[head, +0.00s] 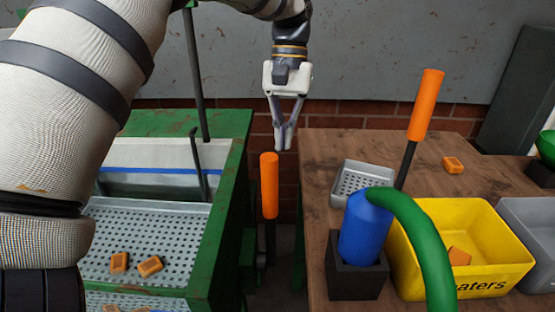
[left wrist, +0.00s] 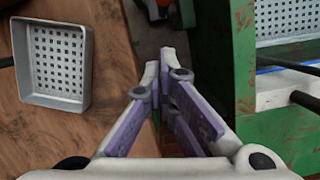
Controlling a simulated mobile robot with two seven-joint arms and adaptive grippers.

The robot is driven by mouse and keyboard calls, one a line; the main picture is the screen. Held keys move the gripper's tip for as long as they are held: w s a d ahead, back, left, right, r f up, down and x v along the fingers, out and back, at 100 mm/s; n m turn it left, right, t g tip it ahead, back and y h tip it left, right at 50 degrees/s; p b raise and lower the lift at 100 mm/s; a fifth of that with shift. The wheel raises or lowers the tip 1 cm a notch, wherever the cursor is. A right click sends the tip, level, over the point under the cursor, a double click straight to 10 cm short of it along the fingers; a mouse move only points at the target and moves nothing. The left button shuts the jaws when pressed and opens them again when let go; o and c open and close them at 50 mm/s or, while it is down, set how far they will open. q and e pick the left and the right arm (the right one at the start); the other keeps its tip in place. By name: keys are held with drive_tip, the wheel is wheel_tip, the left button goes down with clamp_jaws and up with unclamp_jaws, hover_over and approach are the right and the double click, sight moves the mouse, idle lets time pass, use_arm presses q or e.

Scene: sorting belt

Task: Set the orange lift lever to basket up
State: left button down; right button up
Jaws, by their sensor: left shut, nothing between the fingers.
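An orange-handled lever (head: 269,185) stands upright on a dark rod in the gap between the green tank and the wooden table. A second orange handle (head: 427,105) sits on a black rod above the table, tilted to the right; I cannot tell from its look alone which one is the lift lever. My left gripper (head: 284,140) points down, fingers shut and empty, above and slightly right of the first handle in the picture, apart from it. The shut fingers also show in the left wrist view (left wrist: 165,70). A perforated basket (head: 150,230) lies in the tank. My right gripper is not in view.
The green tank frame (head: 225,215) borders the gap on the left. On the table (head: 320,170) stand a grey perforated tray (head: 350,180), a blue cylinder (head: 362,230) with a green hose (head: 425,240), and a yellow bin (head: 475,225). A grey wall is behind.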

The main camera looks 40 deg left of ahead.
use_arm(q)
drive_tip(key=s+d+f+p, duration=0.1)
drive_tip(key=s, duration=0.1)
drive_tip(key=s+d+f, duration=0.1)
drive_tip(key=s+f, duration=0.1)
drive_tip(key=shift+d+f+p, duration=0.15)
drive_tip(key=shift+d+p, duration=0.05)
drive_tip(key=shift+p, duration=0.15)
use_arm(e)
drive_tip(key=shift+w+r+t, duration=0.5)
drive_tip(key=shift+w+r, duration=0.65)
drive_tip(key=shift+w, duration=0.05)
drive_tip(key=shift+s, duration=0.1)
